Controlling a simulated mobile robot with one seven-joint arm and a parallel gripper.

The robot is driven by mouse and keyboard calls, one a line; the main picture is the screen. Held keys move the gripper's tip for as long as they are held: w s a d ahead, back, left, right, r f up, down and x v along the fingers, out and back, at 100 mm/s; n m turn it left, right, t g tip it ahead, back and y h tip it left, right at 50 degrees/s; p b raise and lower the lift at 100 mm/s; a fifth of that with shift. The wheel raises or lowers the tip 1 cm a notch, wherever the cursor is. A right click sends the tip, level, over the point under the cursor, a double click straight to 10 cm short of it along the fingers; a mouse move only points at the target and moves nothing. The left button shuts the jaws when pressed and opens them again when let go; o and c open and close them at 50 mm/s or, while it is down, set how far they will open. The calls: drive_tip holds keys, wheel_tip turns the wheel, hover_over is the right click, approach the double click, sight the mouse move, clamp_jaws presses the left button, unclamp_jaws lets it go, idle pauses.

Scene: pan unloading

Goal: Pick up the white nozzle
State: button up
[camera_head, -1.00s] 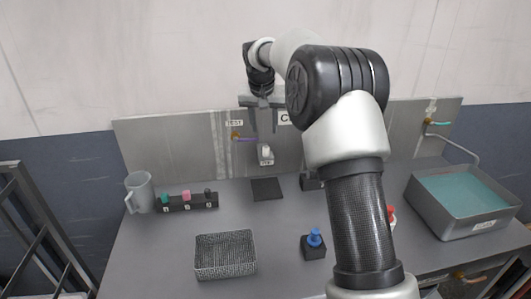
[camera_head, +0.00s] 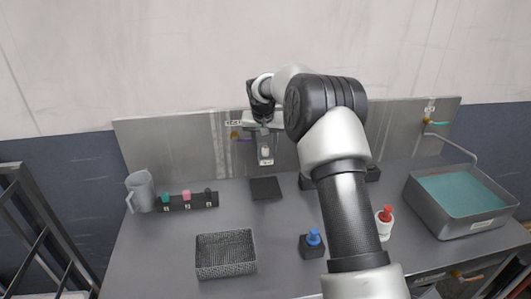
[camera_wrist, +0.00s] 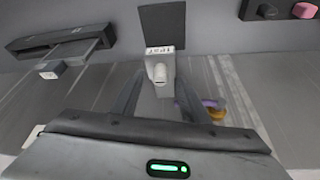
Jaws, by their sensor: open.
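The white nozzle (camera_wrist: 161,72) sits in a small grey holder (camera_wrist: 163,85) on the back panel. In the head view the nozzle (camera_head: 266,152) shows small and pale, just below my gripper. My gripper (camera_wrist: 160,78) is open, with one finger on each side of the nozzle in the wrist view; I cannot tell how far their tips are from it. In the head view my gripper hangs in front of the back panel, partly hidden by my own arm.
A black pad (camera_head: 265,188) lies below the holder. A grey mug (camera_head: 140,192), a black rack with small pieces (camera_head: 188,203), a mesh basket (camera_head: 226,255), a blue-topped item (camera_head: 313,243), a red-capped white bottle (camera_head: 384,223) and a water basin (camera_head: 463,196) stand around. A purple-and-yellow fitting (camera_wrist: 212,106) is beside the holder.

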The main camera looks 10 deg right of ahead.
clamp_jaws()
